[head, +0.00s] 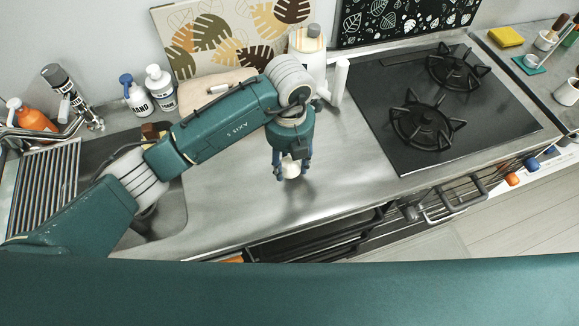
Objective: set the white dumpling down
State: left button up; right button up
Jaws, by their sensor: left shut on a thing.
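The white dumpling (291,169) is a small pale round thing between the fingertips of my left gripper (291,174). My left gripper points down and is shut on it, over the bare steel counter (230,195) between the sink and the stove. A soft shadow lies on the counter just below the gripper. I cannot tell for sure whether the dumpling touches the counter. My right gripper is not in view.
A sink (170,205) with a drying rack (45,190) is at the left. The black stove (455,125) is at the right. Bottles, including a large white one (309,48), stand along the back wall. The counter around the gripper is clear.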

aim_at(289, 160)
pick_arm(q)
notch_tip(289, 160, up, 18)
jog(key=f+b, duration=0.1)
jog(key=b, duration=0.1)
jog(key=s+a+f+m, duration=0.2)
jog(key=s+a+m, duration=0.2)
jog(key=a+m, duration=0.5)
jog(key=s+a+f+m, duration=0.2)
jog(key=s+a+m, duration=0.3)
jog(key=m, duration=1.9)
jog(key=a, duration=0.5)
jog(key=shift+s+m, duration=0.3)
jog(key=shift+d, duration=0.1)
jog(key=shift+w+r, duration=0.1)
